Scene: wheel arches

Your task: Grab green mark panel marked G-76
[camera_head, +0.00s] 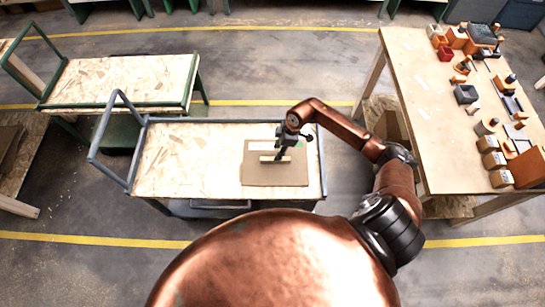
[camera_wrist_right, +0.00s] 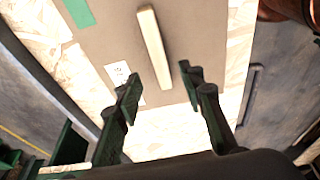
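A flat brown panel (camera_head: 262,178) lies on the wooden top of a cart. It carries a pale bar-shaped handle (camera_head: 275,158). In the right wrist view the panel (camera_wrist_right: 190,25) shows the handle (camera_wrist_right: 154,46), a green mark (camera_wrist_right: 78,12) and a white label (camera_wrist_right: 119,74) whose text I cannot read surely. My right gripper (camera_head: 281,154) is over the panel, close to the handle. In the right wrist view its fingers (camera_wrist_right: 160,82) are spread apart with nothing between the tips; the handle lies just beyond them. My left gripper is not in view.
The grey-framed cart (camera_head: 165,165) has bare board left of the panel. A green-framed cart (camera_head: 120,80) stands behind left. A workbench (camera_head: 415,95) at right holds several boxes and tools. Grey floor with yellow lines (camera_head: 95,239) lies around.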

